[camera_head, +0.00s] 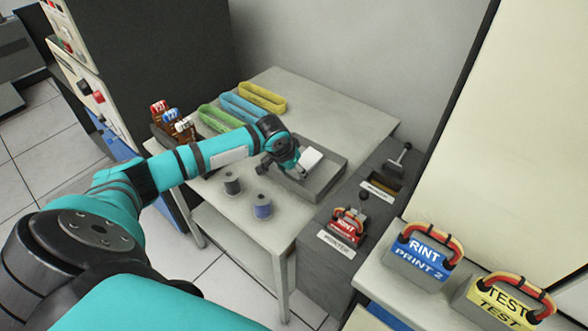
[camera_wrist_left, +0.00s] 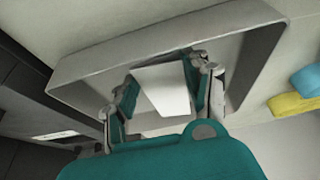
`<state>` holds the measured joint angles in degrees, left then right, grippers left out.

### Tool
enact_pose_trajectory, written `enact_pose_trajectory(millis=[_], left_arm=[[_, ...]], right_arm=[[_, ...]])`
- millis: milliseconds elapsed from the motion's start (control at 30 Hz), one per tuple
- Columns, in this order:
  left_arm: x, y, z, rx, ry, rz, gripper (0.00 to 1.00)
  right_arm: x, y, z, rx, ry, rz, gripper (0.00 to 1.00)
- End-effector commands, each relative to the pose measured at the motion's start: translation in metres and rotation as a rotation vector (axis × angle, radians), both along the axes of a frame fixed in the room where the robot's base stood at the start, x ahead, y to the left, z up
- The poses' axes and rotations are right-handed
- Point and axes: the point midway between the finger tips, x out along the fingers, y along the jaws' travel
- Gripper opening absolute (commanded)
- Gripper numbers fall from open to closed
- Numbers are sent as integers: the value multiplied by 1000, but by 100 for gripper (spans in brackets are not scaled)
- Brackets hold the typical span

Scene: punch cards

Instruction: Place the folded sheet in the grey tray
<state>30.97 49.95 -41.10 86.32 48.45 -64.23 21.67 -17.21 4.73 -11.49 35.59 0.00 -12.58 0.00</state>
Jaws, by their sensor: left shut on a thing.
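The folded sheet (camera_head: 311,159) is a small white piece at the tip of my left gripper (camera_head: 291,172). In the left wrist view the sheet (camera_wrist_left: 163,88) lies between the two fingers of the left gripper (camera_wrist_left: 160,95), which is shut on it. The grey tray (camera_head: 331,182) is a shallow rectangular tray at the right of the table. The sheet and the fingers are over the inside of the tray; its rim (camera_wrist_left: 70,72) surrounds them in the wrist view. I cannot tell whether the sheet touches the tray floor. My right gripper is not in view.
Green (camera_head: 218,121), blue (camera_head: 242,106) and yellow (camera_head: 263,96) open holders stand at the table's back. Two spools, one dark (camera_head: 232,183) and one blue (camera_head: 263,206), stand near the front. A dark unit with a red PRINT block (camera_head: 346,226) adjoins the table at right.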

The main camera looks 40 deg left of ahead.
Motion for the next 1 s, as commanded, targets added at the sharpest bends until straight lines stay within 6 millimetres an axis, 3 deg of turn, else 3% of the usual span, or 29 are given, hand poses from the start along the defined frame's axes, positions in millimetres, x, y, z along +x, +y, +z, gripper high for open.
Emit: enact_pose_trajectory(millis=[33, 67, 200, 567, 1000], left_arm=[[0, 0, -2, -1, 1, 0, 37], [0, 0, -1, -1, 0, 0, 52], [0, 0, -1, 0, 1, 0, 70], [-1, 1, 4, 1, 0, 0, 71], [-33, 2, 82, 1, -1, -1, 71]], right_arm=[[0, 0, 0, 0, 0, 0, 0], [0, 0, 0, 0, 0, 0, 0], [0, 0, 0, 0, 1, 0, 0], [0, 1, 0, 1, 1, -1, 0], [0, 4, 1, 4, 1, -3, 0]])
